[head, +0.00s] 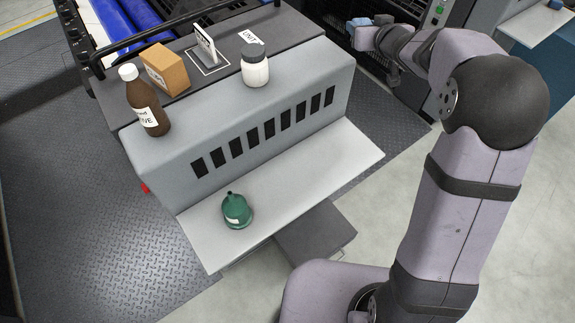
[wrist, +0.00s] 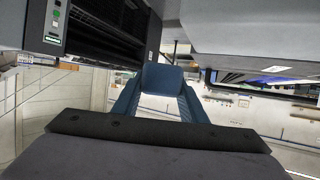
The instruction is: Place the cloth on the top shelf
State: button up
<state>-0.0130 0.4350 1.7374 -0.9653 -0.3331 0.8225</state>
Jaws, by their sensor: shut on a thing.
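My gripper (head: 374,30) is raised at the upper middle of the head view, right of the machine's top and apart from it. It is shut on a small blue thing (head: 358,22), which appears to be the cloth. In the wrist view the blue thing (wrist: 162,78) sits at the fingertips, between two blue sides (wrist: 160,92); its folds are too small to tell. The machine's dark grey upper shelf (head: 283,22) is at the back, above a lighter grey ledge (head: 225,95) and a low pale tray (head: 320,175).
A brown bottle (head: 147,105), a cardboard box (head: 166,70), a small stand (head: 206,47) and a white jar (head: 255,68) occupy the machine's upper levels. A green bottle (head: 236,211) is on the low tray. A black rail (head: 165,33) runs along the back.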

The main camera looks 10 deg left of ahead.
jog(key=s+d+f+m+h+b, duration=0.1)
jog(key=s+d+f+b, duration=0.2)
jog(key=d+f+b, duration=0.35)
jog(key=n+g+y+b, duration=0.1)
jog(key=n+g+y, duration=0.2)
jog(key=n+y, duration=0.3)
send_over(336, 153)
notch_tip(336, 153, down, 10)
jog(key=shift+f+b, duration=1.35)
jog(key=shift+f, duration=3.8)
jog(key=shift+f, duration=0.2)
jog(key=o, duration=1)
jog(key=shift+r, duration=0.1)
